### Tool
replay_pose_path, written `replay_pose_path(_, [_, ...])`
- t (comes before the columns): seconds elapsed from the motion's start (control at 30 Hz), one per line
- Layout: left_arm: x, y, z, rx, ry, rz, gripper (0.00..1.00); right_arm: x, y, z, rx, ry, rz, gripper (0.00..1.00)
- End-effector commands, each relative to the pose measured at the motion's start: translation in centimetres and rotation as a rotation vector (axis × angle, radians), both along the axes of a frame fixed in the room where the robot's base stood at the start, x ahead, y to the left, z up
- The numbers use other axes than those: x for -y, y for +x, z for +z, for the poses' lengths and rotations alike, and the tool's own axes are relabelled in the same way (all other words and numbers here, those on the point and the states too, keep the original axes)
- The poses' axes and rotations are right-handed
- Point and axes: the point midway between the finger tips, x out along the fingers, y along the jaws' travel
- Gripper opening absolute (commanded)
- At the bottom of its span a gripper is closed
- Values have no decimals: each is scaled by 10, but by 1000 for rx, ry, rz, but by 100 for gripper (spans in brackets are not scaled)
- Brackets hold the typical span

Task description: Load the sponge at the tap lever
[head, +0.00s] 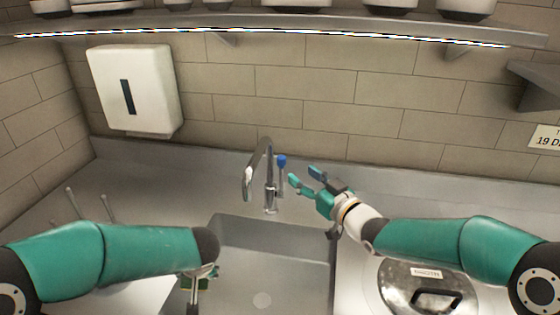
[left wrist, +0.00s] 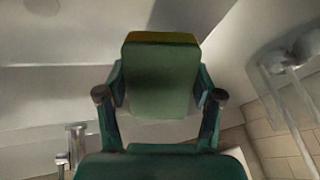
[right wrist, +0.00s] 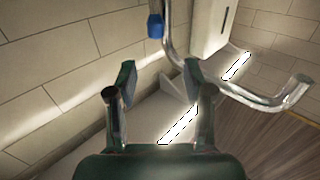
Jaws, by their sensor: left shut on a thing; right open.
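The sponge (left wrist: 160,78), green with a yellowish layer, is clamped between the fingers of my left gripper (left wrist: 160,98). In the head view the sponge (head: 203,284) shows only in part, low over the sink's left side. The chrome tap (head: 268,165) stands behind the sink, with its blue-tipped lever (head: 282,161) on its right. My right gripper (head: 304,177) is open and empty, just right of the lever and apart from it. In the right wrist view the blue lever tip (right wrist: 155,26) is beyond the open fingers (right wrist: 158,98).
The sink basin (head: 275,245) lies in front of the tap. A lidded round well (head: 425,272) sits on the right, under my right arm. A white dispenser (head: 135,90) hangs on the back wall. A shelf (head: 290,22) with containers runs above. The counter behind the right arm is clear.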

Motion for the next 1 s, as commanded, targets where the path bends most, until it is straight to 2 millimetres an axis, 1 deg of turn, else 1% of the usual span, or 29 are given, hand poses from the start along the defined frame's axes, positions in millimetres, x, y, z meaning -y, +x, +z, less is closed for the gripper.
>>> replay_pose_path(0.03, [2,1,-9,-2,1,-6,38,4,0,-3,2,1,-6,52])
replay_pose_path(0.1, [4,1,-19,-3,2,-9,38,6,0,-7,2,1,-10,52])
replay_pose_path(0.3, [5,2,-43,-2,1,-10,38,8,0,-15,2,0,-13,52])
replay_pose_path(0.4, [5,2,-48,0,1,-11,38,7,1,-15,2,0,-13,52])
replay_pose_path(0.57, [6,2,-45,0,-1,-11,38,1,9,-14,2,0,-12,52])
replay_pose_path(0.67, [6,2,-40,0,-1,-11,38,-7,21,-14,1,1,-11,52])
replay_pose_path(1.0, [5,2,-17,0,0,-10,38,-41,72,-13,1,0,-11,52])
